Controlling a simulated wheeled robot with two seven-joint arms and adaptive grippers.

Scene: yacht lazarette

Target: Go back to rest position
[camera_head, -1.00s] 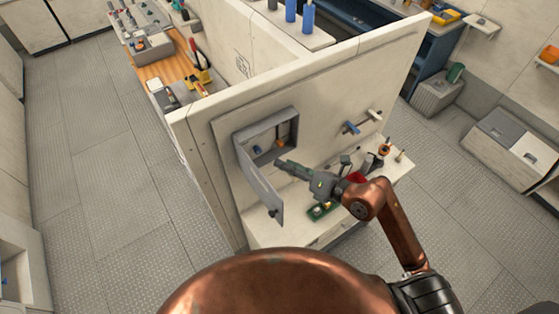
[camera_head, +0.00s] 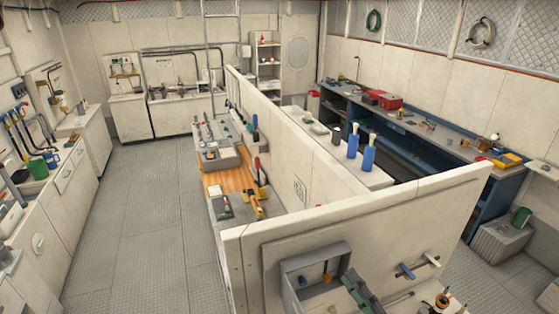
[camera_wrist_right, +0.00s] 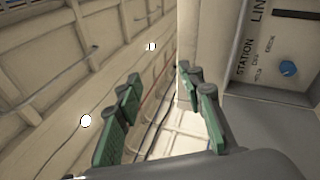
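My right gripper (camera_head: 352,284) shows at the bottom edge of the head view, in front of the grey wall box (camera_head: 318,254). In the right wrist view the gripper (camera_wrist_right: 158,82) has its green-padded fingers spread apart with nothing between them. The wall box is open-fronted in the head view, with small orange and blue parts inside. Most of my right arm is below the head view. My left gripper is in neither view.
A white partition wall (camera_head: 385,212) stands close ahead. A blue-handled valve (camera_head: 405,270) sticks out right of the box. The right wrist view shows a lettered panel with a blue knob (camera_wrist_right: 288,68) at right. Open grey floor (camera_head: 150,215) lies to the left.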

